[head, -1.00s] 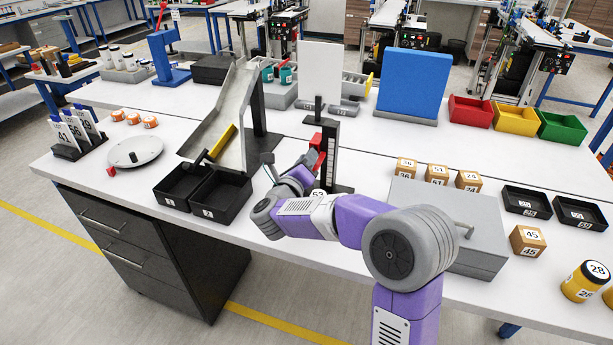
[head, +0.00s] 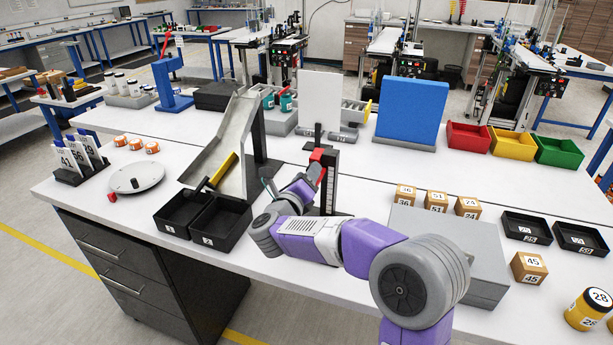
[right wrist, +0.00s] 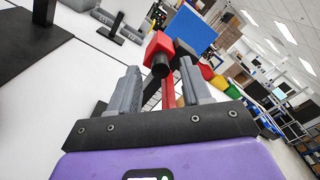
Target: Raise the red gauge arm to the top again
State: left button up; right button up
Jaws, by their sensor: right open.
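The gauge is a dark upright post with a pale scale strip (head: 329,185), standing mid-table in the head view. Its red arm (head: 317,155) is in the upper part of the post, below the top. In the right wrist view, the red block (right wrist: 158,46) with a dark round knob shows at the fingertips, and a red bar runs down behind the gap. My right gripper (right wrist: 159,76) is open, with its two grey fingers on either side of the gap below the block. I cannot tell whether they touch it. My left gripper is out of view.
Left of the gauge stand a sloped grey chute (head: 219,140) and two black bins (head: 203,218). A white panel (head: 319,95) and a blue panel (head: 411,110) stand behind. A grey box (head: 480,248) lies to the right, under my right arm.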

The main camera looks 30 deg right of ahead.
jog(key=v, duration=0.7)
jog(key=shift+s+a, duration=0.2)
jog(key=shift+s, duration=0.05)
